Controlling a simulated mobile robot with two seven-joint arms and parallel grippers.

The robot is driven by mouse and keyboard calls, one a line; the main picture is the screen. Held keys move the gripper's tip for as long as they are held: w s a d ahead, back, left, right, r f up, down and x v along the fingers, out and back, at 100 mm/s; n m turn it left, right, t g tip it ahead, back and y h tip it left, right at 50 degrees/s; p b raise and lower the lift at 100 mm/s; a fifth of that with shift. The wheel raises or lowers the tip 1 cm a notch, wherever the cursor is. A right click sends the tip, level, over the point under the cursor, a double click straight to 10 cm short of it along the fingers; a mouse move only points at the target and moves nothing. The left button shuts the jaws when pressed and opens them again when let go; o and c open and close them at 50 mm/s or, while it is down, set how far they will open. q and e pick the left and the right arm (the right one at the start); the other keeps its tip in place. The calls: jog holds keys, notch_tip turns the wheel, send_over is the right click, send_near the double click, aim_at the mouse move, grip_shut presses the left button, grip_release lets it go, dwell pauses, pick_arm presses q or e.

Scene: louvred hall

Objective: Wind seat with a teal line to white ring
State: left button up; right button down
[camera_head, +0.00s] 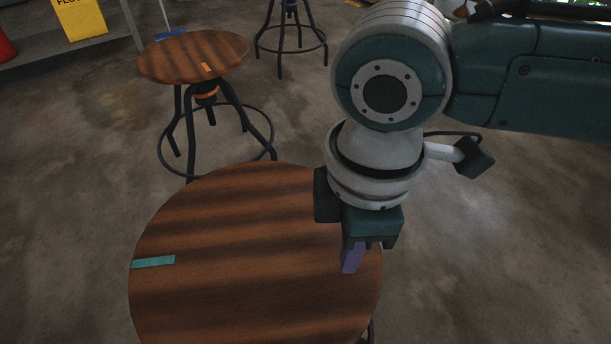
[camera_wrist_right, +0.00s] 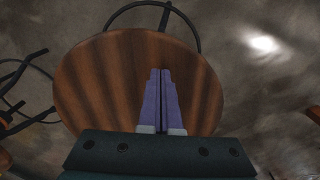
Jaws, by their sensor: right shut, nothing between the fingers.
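The wooden stool seat with a teal line (camera_head: 230,215) is large and round in the lower middle of the head view. Its teal line (camera_head: 153,262) lies at the seat's left edge. The seat also fills the middle of the right wrist view (camera_wrist_right: 100,80). My right gripper (camera_head: 350,270) is over the seat's right part, its purple fingers pointing down, shut and empty. The fingers also show in the right wrist view (camera_wrist_right: 161,75). I cannot tell whether they touch the wood. No white ring shows; the stool's post is hidden under the seat. My left gripper is out of view.
A second stool with an orange line (camera_head: 190,55) stands behind to the left, with a dark foot ring. Another stool's legs (camera_head: 290,40) show at the top. A yellow sign (camera_head: 80,18) and a red object (camera_head: 5,47) are at upper left. Concrete floor lies open around.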

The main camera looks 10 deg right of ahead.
jog(key=shift+f, duration=0.15)
jog(key=shift+f+b, duration=0.55)
jog(key=shift+f, duration=0.2)
